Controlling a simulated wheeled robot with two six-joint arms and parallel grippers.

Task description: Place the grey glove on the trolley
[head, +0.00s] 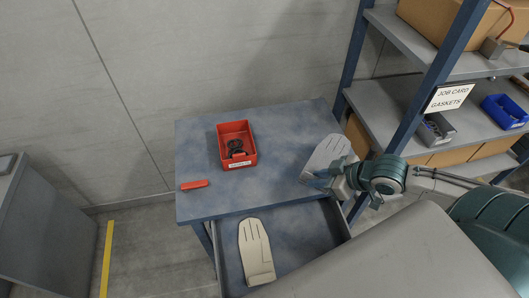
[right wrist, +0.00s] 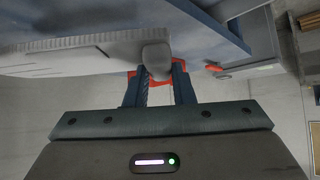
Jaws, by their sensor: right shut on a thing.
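The grey glove (head: 326,153), pale and flat, is at the right end of a blue-grey table top (head: 200,140). My right gripper (head: 328,180) is shut on its near end. In the right wrist view the glove (right wrist: 90,52) stretches left from between the fingers (right wrist: 158,80). It lies close along the blue surface; I cannot tell whether it touches. A second, beige glove (head: 255,250) lies in the open drawer (head: 300,235) below the table top. I cannot tell for sure which piece of furniture is the trolley. My left gripper is out of view.
A red bin (head: 223,130) with dark rings stands mid-table. A small red object (head: 194,185) lies near the left edge. A shelf rack (head: 385,105) with boxes stands close on the right. A grey cabinet (head: 35,215) is at the left. The front of the table top is clear.

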